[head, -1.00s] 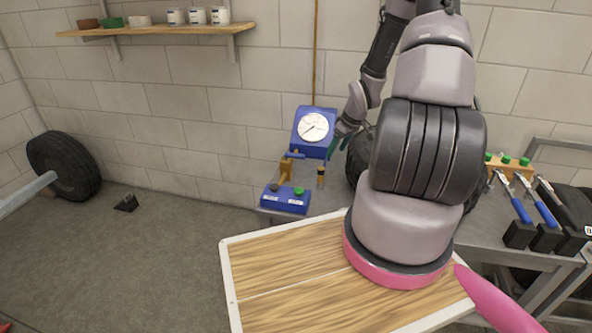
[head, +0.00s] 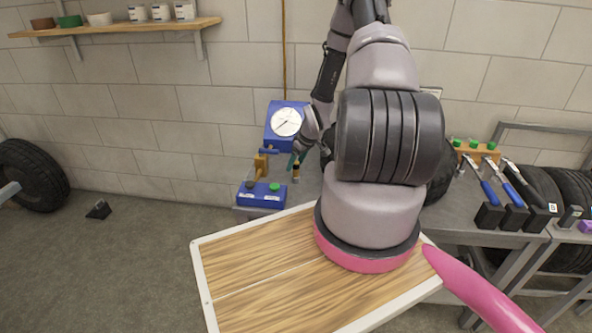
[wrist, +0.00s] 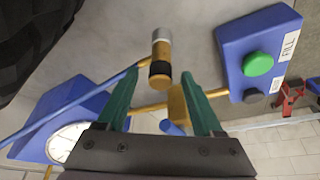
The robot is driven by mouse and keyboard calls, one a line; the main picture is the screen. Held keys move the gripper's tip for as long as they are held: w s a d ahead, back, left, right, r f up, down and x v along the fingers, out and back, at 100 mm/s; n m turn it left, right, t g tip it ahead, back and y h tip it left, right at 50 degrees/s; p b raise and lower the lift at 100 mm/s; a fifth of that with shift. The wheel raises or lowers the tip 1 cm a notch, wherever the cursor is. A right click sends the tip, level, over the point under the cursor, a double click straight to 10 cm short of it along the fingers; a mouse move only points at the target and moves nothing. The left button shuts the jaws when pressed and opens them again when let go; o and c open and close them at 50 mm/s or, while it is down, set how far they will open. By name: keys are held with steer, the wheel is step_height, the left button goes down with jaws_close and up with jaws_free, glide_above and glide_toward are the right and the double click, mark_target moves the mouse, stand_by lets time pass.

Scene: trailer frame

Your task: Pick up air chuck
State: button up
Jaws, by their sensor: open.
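A small brass cylinder with a black band and silver end stands on the grey bench in the head view (head: 296,178); it looks like the air chuck. In the wrist view the cylinder (wrist: 161,58) lies between and slightly beyond the green fingertips of my gripper (wrist: 158,73). The fingers are open, one on each side, and I see no contact. In the head view my gripper (head: 294,161) is just above the cylinder, partly hidden by my wrist.
A blue box with green and dark buttons (head: 262,196) and a blue gauge (head: 286,123) stand close by. A brass post (wrist: 178,104) is near the right finger, a blue rod (wrist: 70,105) by the left. A wood-topped panel (head: 260,285) is in front.

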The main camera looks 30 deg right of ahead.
steer(key=shift+f, duration=0.15)
jaws_close()
